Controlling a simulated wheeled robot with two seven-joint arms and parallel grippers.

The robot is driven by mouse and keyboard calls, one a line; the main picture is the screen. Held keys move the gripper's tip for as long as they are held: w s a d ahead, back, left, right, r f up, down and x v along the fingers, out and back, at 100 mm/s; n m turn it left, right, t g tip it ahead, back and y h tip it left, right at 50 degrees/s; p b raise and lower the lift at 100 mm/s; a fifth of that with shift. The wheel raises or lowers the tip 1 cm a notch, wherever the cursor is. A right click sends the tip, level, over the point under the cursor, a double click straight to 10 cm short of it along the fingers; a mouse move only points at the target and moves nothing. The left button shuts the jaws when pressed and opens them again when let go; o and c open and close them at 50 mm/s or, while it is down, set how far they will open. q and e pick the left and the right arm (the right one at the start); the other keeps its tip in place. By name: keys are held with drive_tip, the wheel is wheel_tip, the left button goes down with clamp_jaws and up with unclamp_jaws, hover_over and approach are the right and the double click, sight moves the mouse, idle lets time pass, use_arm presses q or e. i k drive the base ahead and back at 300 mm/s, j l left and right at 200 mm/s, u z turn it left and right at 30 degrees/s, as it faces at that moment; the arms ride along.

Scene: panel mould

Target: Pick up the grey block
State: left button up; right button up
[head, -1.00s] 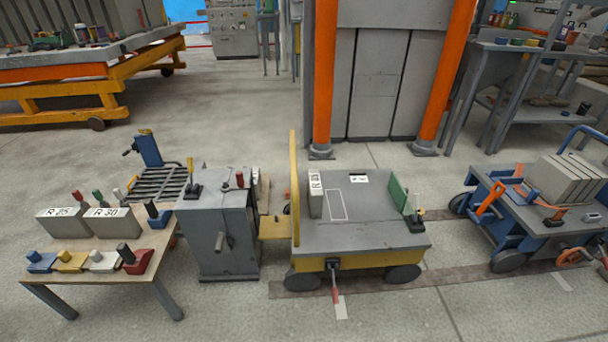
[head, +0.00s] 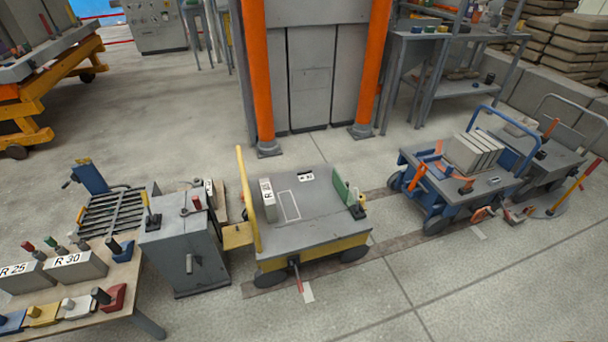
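Several grey blocks are in view. Two more grey blocks lie on the wooden table at the lower left, one marked R 25 (head: 22,280) and one marked R 30 (head: 85,271). I cannot tell from the picture alone which one the task names. Neither of my grippers is in view, and no block is held.
A grey cabinet (head: 185,255) with a lever stands between the wooden table (head: 117,296) and the yellow cart. A green plate (head: 341,187) is on the cart's right side. A blue trolley (head: 430,198) with grey slabs stands right. The floor in front is clear.

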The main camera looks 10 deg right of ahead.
sight(86, 266)
drive_tip(key=u, duration=1.6)
